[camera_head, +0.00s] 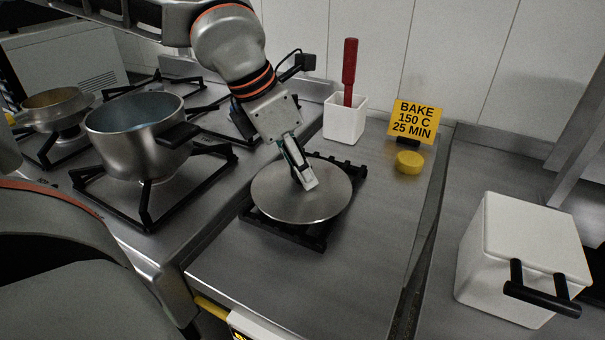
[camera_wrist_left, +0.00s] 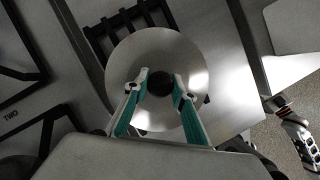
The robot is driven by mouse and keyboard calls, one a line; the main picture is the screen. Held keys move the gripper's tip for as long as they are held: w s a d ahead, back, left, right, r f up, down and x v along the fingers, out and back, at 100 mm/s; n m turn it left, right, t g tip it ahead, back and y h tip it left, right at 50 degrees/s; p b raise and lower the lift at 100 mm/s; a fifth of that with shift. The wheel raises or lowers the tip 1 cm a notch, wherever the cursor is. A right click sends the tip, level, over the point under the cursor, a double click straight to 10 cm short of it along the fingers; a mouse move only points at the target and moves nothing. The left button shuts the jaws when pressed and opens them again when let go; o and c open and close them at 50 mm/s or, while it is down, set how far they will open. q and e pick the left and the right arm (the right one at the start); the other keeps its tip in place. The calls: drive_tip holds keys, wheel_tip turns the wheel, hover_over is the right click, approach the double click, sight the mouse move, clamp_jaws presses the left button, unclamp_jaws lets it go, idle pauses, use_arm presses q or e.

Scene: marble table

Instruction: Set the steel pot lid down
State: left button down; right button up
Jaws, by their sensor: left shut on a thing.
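The round steel pot lid (camera_head: 283,204) lies level over a black slatted trivet (camera_head: 313,240) on the steel counter. I cannot tell whether it touches the trivet or hangs just above it. My left gripper (camera_head: 308,184) comes down from above and is shut on the lid's dark knob. In the left wrist view the lid (camera_wrist_left: 130,60) sits below the gripper (camera_wrist_left: 161,80), with the dark knob (camera_wrist_left: 160,84) between its fingertips. The steel pot (camera_head: 135,140) stands uncovered on the stove grate to the left. My right gripper is not seen in the head view.
A white holder (camera_head: 345,120) with a red-handled tool stands behind the trivet. A yellow sign (camera_head: 414,119) and a yellow round piece (camera_head: 409,162) are to its right. A white box with a black handle (camera_head: 520,250) stands far right. The front counter is clear.

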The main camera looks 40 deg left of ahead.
use_arm(q)
drive_tip(key=shift+f, duration=0.9)
drive_tip(key=c, duration=1.7)
unclamp_jaws()
drive_tip(key=shift+r, duration=0.1)
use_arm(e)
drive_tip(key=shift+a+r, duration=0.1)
